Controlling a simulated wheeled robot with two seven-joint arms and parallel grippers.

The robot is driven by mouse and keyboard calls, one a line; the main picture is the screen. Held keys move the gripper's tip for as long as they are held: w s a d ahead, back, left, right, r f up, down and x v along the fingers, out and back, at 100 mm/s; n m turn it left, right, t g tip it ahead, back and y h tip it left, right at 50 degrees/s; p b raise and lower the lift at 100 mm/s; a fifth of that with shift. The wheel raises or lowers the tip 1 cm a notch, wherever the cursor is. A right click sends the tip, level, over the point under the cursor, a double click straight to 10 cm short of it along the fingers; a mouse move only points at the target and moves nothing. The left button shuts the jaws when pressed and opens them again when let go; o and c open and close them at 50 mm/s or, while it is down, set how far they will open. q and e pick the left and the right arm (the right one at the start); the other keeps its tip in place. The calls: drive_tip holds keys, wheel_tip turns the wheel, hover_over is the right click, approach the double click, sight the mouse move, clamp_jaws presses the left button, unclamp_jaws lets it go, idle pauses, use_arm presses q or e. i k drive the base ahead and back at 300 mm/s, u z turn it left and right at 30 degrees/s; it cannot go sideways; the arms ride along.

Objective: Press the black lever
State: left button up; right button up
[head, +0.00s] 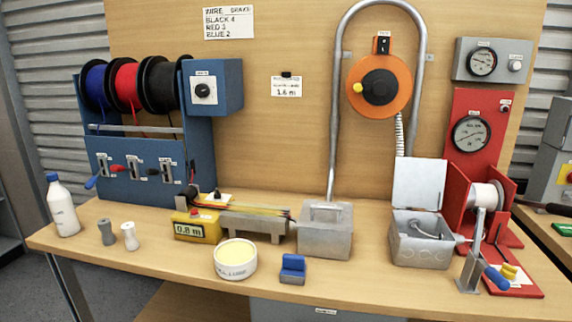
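The black lever (153,171) is the rightmost of three levers on the front of the blue wire dispenser (190,145), at the left of the bench. A red lever (118,168) and a blue lever (91,182) sit to its left, each beside an upright slot. The blue lever hangs lower than the other two. Blue, red and black wire spools (158,86) stand above them. Neither of my grippers shows in the head view, and nothing touches the black lever.
The front bench strip is partly free.

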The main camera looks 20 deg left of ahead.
sight(149, 172)
drive_tip(key=u, duration=1.25)
drive_tip(key=k, duration=0.55)
drive_tip(key=u, duration=0.05)
drive_tip(key=i, duration=0.95)
drive_tip(key=z, duration=0.8)
drive_tip(key=i, duration=0.25)
drive_tip(key=z, duration=0.25)
